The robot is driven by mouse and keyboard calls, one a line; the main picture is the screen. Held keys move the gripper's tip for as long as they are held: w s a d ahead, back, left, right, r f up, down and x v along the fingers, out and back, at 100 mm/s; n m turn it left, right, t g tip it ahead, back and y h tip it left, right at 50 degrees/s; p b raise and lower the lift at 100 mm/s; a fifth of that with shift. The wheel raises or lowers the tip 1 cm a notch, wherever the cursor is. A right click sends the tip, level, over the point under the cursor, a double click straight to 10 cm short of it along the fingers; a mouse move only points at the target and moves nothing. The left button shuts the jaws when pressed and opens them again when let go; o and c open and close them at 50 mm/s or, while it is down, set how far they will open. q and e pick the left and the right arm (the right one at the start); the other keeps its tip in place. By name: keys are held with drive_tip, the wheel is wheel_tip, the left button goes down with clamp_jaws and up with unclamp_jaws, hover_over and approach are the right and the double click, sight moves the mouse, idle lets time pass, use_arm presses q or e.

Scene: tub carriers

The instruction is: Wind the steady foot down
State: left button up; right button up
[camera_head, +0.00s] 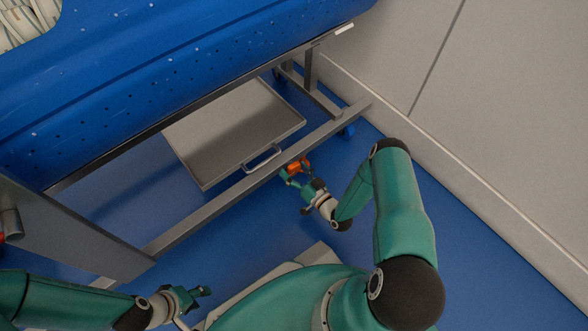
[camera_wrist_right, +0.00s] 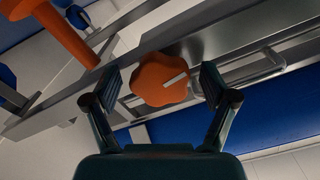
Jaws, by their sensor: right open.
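The steady foot's orange lobed knob (camera_wrist_right: 160,80), with a pale bar mark on its face, shows between the fingers of my right gripper (camera_wrist_right: 157,84) in the right wrist view. The fingers are open, one to each side of it; I cannot tell whether they touch it. In the head view the orange part (camera_head: 299,164) is small, by the carrier's lower rail, with my right gripper (camera_head: 291,178) right at it. The foot below the knob is not clearly visible. My left gripper (camera_head: 199,293) is low in the head view, away from the carrier, its fingers too small to judge.
The blue tub (camera_head: 180,85) rests on a grey steel frame (camera_head: 235,193). A metal tray (camera_head: 235,130) with a handle (camera_head: 263,158) sits beneath. An orange post (camera_wrist_right: 62,38) stands left of the knob in the wrist view. A pale wall (camera_head: 490,130) bounds the right; blue floor lies between.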

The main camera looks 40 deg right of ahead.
drive_tip(key=s, duration=1.1)
drive_tip(key=shift+s+d, duration=0.3)
drive_tip(key=shift+d, duration=0.15)
drive_tip(key=shift+f, duration=0.1)
drive_tip(key=s+n+p, duration=0.3)
drive_tip(key=s+n, duration=0.1)
drive_tip(key=n, duration=0.3)
drive_tip(key=shift+w+a+f+b, duration=0.1)
drive_tip(key=shift+w+b, duration=0.85)
drive_tip(key=shift+w, duration=1.75)
drive_tip(key=shift+w+a+f+b, duration=0.15)
drive_tip(key=shift+w+b, duration=0.75)
drive_tip(key=shift+w, duration=1.75)
drive_tip(key=shift+w+a+r+b, duration=0.1)
drive_tip(key=shift+w+b, duration=0.85)
drive_tip(key=shift+w, duration=1.75)
